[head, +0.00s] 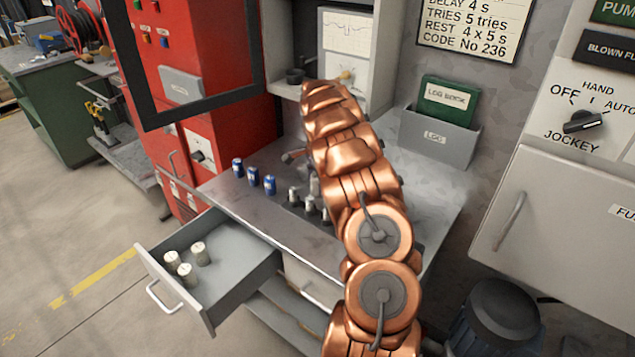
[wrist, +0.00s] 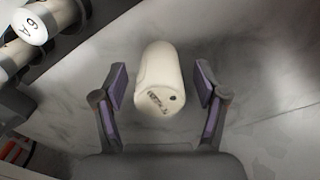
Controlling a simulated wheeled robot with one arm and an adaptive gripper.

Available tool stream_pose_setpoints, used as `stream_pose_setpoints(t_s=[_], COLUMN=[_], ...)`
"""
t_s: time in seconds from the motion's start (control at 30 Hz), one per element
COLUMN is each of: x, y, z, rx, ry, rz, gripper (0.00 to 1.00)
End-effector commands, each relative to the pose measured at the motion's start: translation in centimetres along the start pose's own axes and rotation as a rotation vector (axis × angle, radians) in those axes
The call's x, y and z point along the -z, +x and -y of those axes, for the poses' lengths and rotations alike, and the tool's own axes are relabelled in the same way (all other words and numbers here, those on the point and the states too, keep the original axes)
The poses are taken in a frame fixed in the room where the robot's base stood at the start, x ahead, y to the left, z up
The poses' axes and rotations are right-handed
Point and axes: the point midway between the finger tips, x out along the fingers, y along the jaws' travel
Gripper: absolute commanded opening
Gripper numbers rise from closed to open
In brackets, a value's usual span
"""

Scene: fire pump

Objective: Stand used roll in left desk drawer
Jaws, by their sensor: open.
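The left desk drawer (head: 237,262) is pulled open at the lower left of the head view. Several cream rolls (head: 188,274) stand upright in its front left part. In the wrist view, a cream roll (wrist: 158,70) lies between the two fingers of my gripper (wrist: 160,88). Its near end shows a small dark hole and a printed mark. The fingers are spread, with a visible gap on each side of the roll. In the head view my copper arm covers the middle of the desk, and I cannot make out this roll or my gripper clearly there.
Blue cans (head: 254,177) and several small pale-topped items (head: 309,202) stand on the metal desk (head: 265,220). A log book holder (head: 438,138) sits at the back right. A chart recorder (head: 346,50) is behind. The drawer's right and rear floor is bare.

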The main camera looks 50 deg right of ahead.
Motion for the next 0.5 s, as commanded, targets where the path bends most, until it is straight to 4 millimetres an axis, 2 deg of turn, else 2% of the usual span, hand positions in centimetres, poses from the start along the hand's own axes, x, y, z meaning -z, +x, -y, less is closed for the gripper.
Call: stream_pose_setpoints(t_s=[0.2,0.43,0.5], x=[0.0,0.0,0.0], y=[1.6,1.8,1.8], z=[-0.1,0.0,0.0], rx=[-0.001,0.000,0.000], ry=[0.000,0.000,0.000], rz=[-0.001,-0.001,0.000], gripper=[0.72,0.72,0.66])
